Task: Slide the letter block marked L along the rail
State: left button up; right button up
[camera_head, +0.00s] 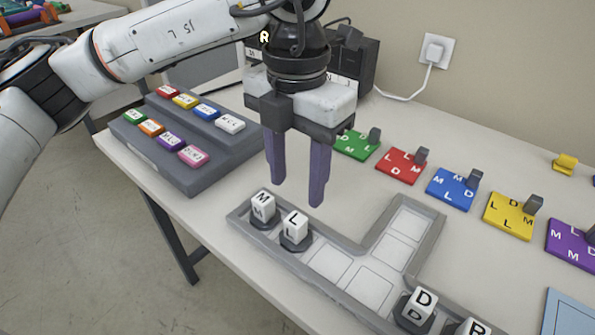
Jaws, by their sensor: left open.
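The white letter block marked L (294,226) stands in the grey rail (334,247) on a dark round base, near the rail's left end. The block marked M (263,206) stands just left of it. The block marked D (423,302) is at the lower right of the rail, with another block (472,327) beside it, partly cut off by the picture's bottom edge. My left gripper (296,192) points down with its two purple fingers apart and empty, above and behind the L block, not touching it. My right gripper is not in view.
The rail has empty squares between L and D and a side branch (408,232) running back. A grey stepped rack (188,137) with coloured labelled pieces stands left. Coloured lettered plates with grey posts, such as the red one (403,166), line the back. A dark machine (353,62) stands behind.

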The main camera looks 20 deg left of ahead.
aim_at(298, 218)
pick_arm(q)
notch_tip(298, 218, down, 10)
jog(key=shift+f, duration=0.15)
dwell(0.3)
jog(key=c, duration=1)
jog(key=shift+d, duration=0.15)
